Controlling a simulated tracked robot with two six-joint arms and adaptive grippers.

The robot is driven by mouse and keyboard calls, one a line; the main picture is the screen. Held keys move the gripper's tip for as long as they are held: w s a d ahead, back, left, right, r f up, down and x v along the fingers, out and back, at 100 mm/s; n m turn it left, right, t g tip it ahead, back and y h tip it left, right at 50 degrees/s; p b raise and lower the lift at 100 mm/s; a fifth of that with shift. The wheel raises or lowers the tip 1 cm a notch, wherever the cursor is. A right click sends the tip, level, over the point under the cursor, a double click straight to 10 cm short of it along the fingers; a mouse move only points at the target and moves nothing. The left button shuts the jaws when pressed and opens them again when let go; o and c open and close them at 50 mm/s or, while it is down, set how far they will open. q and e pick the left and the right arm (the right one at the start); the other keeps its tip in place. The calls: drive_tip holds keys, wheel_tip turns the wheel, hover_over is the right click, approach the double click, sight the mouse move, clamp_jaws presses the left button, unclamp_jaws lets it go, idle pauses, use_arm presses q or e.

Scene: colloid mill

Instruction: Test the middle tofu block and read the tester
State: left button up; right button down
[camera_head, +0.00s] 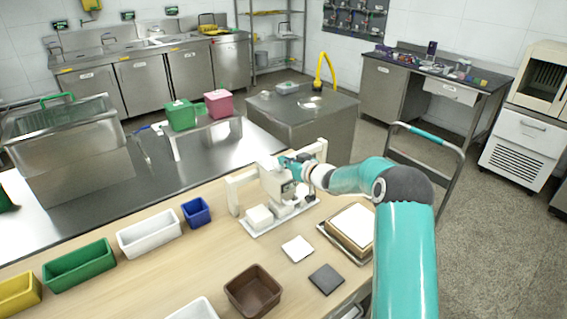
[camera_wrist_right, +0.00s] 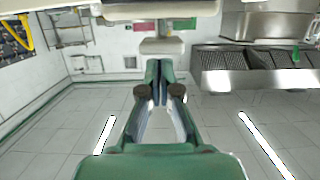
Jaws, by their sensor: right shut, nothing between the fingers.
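My right gripper (camera_head: 286,162) is at the upright white tester (camera_head: 268,182) on the wooden table. Its fingers, seen in the wrist view (camera_wrist_right: 160,90), are together with nothing between them. A pale part hangs just beyond the fingertips there; I cannot tell whether they touch. A white tray (camera_head: 252,230) holds a row of pale tofu blocks. The left tofu block (camera_head: 260,216) is clear. The middle tofu block (camera_head: 280,210) is below the tester, partly hidden. The right end of the row is unclear behind my wrist. No reading is legible. My left gripper is out of view.
A white tile (camera_head: 298,249), a dark pad (camera_head: 326,280) and a brown bin (camera_head: 253,291) are in front of the tray. A board in a metal tray (camera_head: 352,228) is at the right. Blue, white (camera_head: 149,234), green and yellow bins line the left.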

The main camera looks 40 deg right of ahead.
sight(284, 169)
drive_tip(key=shift+f, duration=0.35)
wheel_tip(284, 169, down, 2)
drive_tip(key=shift+f+b, duration=0.15)
drive_tip(key=shift+b, duration=0.8)
drive_tip(key=shift+s+a, duration=0.1)
drive_tip(key=shift+f, duration=0.15)
wheel_tip(284, 169, up, 4)
drive_tip(key=p, duration=0.3)
drive_tip(key=shift+r+p, duration=0.2)
drive_tip(key=shift+p, duration=0.1)
drive_tip(key=v, duration=1)
drive_tip(key=shift+r+b, duration=0.35)
